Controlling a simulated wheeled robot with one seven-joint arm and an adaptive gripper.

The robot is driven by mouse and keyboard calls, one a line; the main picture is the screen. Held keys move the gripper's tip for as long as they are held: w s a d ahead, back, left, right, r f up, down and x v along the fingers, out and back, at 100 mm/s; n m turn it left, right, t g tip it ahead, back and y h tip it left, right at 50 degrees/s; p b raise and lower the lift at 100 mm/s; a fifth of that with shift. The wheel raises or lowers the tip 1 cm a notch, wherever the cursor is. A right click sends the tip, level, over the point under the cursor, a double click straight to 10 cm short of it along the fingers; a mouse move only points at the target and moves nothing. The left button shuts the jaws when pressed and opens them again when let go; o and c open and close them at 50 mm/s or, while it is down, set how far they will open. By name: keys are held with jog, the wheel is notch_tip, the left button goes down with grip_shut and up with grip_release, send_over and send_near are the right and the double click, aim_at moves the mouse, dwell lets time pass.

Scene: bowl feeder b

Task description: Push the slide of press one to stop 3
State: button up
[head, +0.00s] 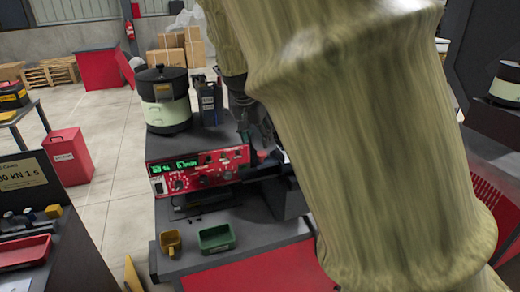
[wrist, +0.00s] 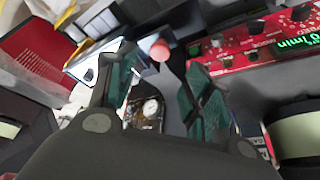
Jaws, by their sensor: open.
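In the wrist view my gripper (wrist: 161,60) is open, with a green-padded finger on each side. A red round knob (wrist: 159,50) on a grey metal part shows between the fingertips; I cannot tell whether either finger touches it. I cannot tell whether this knob belongs to the slide. A round dial gauge (wrist: 150,107) shows lower down between the fingers. In the head view my arm covers the right half and hides most of the gripper and the work area. No stop marks are readable.
A red control panel (head: 208,172) with green displays stands left of my arm, below a bowl feeder (head: 166,112). A green tray (head: 217,239) and a yellow cup (head: 171,243) sit at the bench front. A red bin (head: 68,157) stands on the floor at left.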

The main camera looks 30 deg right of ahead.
aim_at(261, 153)
jog(key=shift+p+x, duration=1.05)
jog(key=shift+x, duration=3)
grip_shut()
